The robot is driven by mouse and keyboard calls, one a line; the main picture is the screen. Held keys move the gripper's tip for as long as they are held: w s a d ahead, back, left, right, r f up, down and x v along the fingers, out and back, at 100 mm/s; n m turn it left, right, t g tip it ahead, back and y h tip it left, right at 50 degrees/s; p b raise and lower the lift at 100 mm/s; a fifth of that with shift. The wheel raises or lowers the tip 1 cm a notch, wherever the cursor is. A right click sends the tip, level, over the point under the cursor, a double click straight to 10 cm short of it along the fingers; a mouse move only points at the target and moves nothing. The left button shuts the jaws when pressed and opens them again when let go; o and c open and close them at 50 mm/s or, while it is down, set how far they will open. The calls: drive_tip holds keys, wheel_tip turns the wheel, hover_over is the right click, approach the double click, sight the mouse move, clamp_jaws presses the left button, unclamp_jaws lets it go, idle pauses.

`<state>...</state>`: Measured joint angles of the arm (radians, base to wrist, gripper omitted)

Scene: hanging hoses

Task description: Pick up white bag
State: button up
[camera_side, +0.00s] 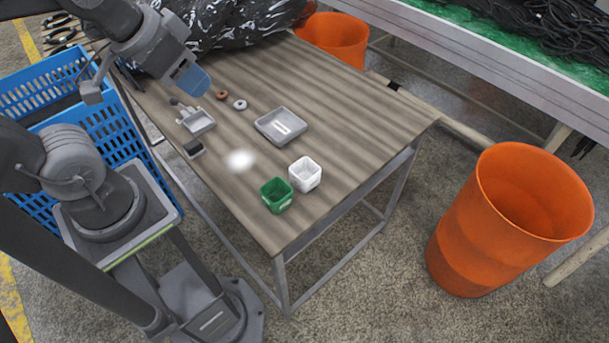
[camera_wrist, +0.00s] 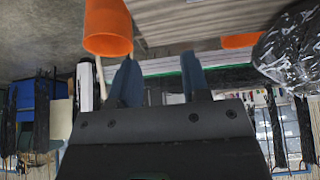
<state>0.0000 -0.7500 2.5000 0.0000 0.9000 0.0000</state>
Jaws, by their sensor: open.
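No clearly white bag shows. A large dark, shiny plastic bag (camera_side: 230,25) lies at the back of the wooden table (camera_side: 330,85); it also shows at the right of the wrist view (camera_wrist: 292,48). A blurred white patch (camera_side: 240,160) is on the table's front left part; I cannot tell whether it is an object or glare. My gripper (camera_side: 194,80) is above the table's left part, in front of the dark bag and apart from it. In the wrist view my gripper (camera_wrist: 160,78) has its two blue fingers spread, with nothing between them.
A grey tray (camera_side: 281,126), a small grey holder (camera_side: 199,121), a white cup (camera_side: 305,174), a green cup (camera_side: 276,194) and two small rings (camera_side: 240,104) are on the table. Blue crates (camera_side: 110,110) stand left. An orange bin (camera_side: 500,220) stands right, another (camera_side: 337,38) behind.

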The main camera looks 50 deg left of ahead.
drive_tip(key=o, duration=0.7)
drive_tip(key=m+g, duration=0.6)
drive_tip(key=m, duration=1.2)
hover_over(305, 170)
drive_tip(key=s+d, duration=0.2)
drive_tip(key=d, duration=0.1)
wheel_tip(305, 170, down, 20)
drive_tip(key=f, duration=1.3)
drive_tip(key=shift+s+a+f, duration=0.2)
